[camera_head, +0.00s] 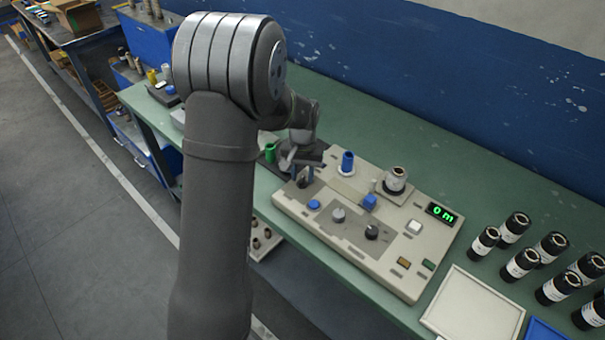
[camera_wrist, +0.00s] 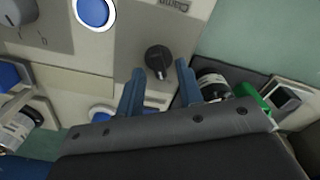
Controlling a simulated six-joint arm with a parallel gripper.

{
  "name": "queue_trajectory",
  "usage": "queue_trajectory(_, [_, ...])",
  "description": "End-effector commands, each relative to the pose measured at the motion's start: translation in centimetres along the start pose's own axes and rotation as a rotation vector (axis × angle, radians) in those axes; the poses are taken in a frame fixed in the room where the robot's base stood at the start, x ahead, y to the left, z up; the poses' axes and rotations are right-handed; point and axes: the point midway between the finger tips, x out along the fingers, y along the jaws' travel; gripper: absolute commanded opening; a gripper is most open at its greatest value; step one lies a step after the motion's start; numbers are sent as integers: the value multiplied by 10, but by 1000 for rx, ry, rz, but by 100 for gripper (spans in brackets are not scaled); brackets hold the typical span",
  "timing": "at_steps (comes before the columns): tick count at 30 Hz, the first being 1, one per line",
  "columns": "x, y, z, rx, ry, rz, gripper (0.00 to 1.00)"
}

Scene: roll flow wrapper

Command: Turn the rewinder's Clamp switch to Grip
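The rewinder panel (camera_head: 350,262) is a beige console on the green bench. In the wrist view the Clamp switch (camera_wrist: 158,58) is a black round knob with a pale mark, below a partly cropped, upside-down "Clamp" label (camera_wrist: 172,5). My gripper (camera_wrist: 160,66) is open, its two blue fingers to either side of the knob in the picture. I cannot tell whether they touch it. In the head view my gripper (camera_head: 300,170) is over the panel's left end and largely hides the switch. The Grip marking is not readable.
A blue button (camera_head: 314,204), a grey knob (camera_head: 338,214) and another black knob (camera_head: 371,232) are on the panel right of my gripper. Several black rolls (camera_head: 520,262) stand at right.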

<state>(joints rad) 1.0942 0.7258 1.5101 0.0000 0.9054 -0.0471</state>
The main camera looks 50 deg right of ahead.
Motion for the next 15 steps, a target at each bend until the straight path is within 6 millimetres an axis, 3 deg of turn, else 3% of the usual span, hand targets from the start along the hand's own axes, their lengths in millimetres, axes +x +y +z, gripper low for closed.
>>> queue_trajectory(10, [4,0,0,0,0,0,32])
queue_trajectory(15, [3,0,0,0,0,0,0])
